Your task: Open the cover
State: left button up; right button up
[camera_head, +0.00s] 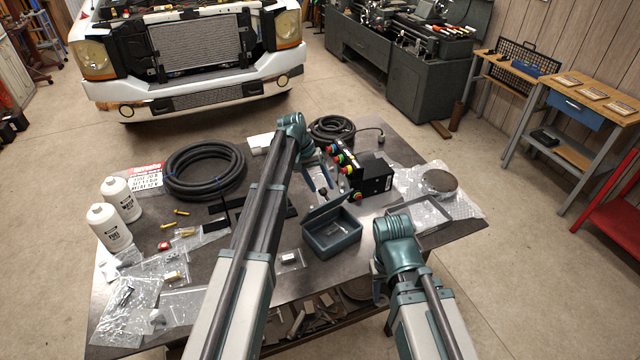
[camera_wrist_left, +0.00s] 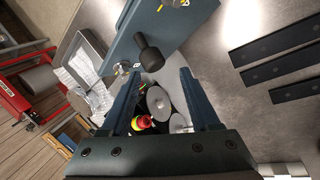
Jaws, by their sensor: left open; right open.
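A small grey-green box (camera_head: 331,238) stands near the front middle of the table, and the head view shows into its hollow inside. Its cover (camera_head: 324,211) appears raised and tilted at the box's back left. In the left wrist view the cover (camera_wrist_left: 175,28) is a flat blue-grey panel with a black knob (camera_wrist_left: 148,54). My left gripper (camera_head: 322,188) is open above and behind the box. Its two fingers (camera_wrist_left: 158,78) point toward the knob, which lies just past the tips. My right gripper (camera_head: 379,290) is mostly hidden by its own arm, right of the box.
A black control box (camera_head: 372,180) with coloured buttons stands close behind the box. A tray (camera_head: 432,222) lies to its right. A hose coil (camera_head: 205,170), white bottles (camera_head: 108,226) and small bagged parts are at the left. A truck (camera_head: 190,60) stands beyond the table.

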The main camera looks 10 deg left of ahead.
pick_arm(q)
jog(key=p+v, duration=1.2)
jog(key=v, duration=0.1)
jog(key=shift+a+r+p, duration=0.2)
jog(key=shift+r+p, duration=0.15)
jog(key=shift+c, duration=0.3)
